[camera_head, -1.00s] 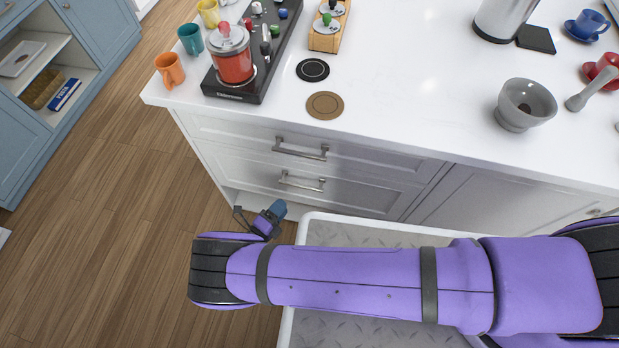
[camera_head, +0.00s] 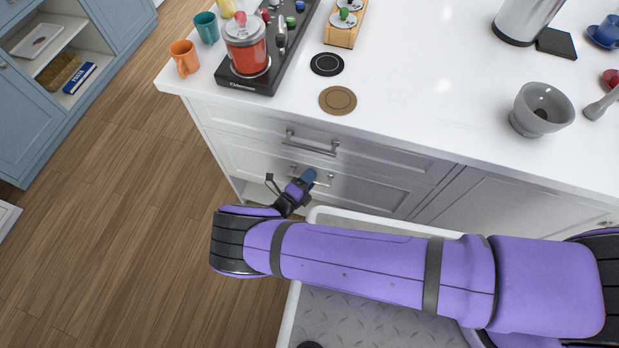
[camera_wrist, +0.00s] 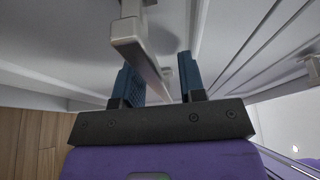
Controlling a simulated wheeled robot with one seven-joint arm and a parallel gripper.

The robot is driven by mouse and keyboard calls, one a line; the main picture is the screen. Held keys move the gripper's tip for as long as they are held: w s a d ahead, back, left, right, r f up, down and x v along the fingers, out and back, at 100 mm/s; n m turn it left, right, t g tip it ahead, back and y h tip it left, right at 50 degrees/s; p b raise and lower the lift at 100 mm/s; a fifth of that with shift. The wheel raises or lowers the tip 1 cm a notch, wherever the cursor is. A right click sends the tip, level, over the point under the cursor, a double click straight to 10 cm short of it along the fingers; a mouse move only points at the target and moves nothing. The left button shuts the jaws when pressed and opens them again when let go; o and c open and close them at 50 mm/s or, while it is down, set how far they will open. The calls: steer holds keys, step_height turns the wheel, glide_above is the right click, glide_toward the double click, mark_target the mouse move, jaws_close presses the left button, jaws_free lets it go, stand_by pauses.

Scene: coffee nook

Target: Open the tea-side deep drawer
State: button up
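The white counter cabinet has two stacked drawers at its left end, and both look closed. The upper drawer has a metal bar handle (camera_head: 312,142). The lower, deeper-looking drawer front (camera_head: 365,193) has a similar handle, partly hidden behind my gripper (camera_head: 305,184) in the head view. In the wrist view the two blue fingers of my gripper (camera_wrist: 160,78) are apart. A handle bar (camera_wrist: 143,55) runs between them, with a gap visible to the right finger; contact with the left finger cannot be told.
The white countertop (camera_head: 430,95) above holds a red-filled glass jar (camera_head: 247,50), an orange mug (camera_head: 184,58), a brown coaster (camera_head: 338,100) and a grey bowl (camera_head: 541,110). A closed cabinet door (camera_head: 500,205) is to the right. Wooden floor (camera_head: 120,220) is clear at left.

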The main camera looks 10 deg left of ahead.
jaws_close()
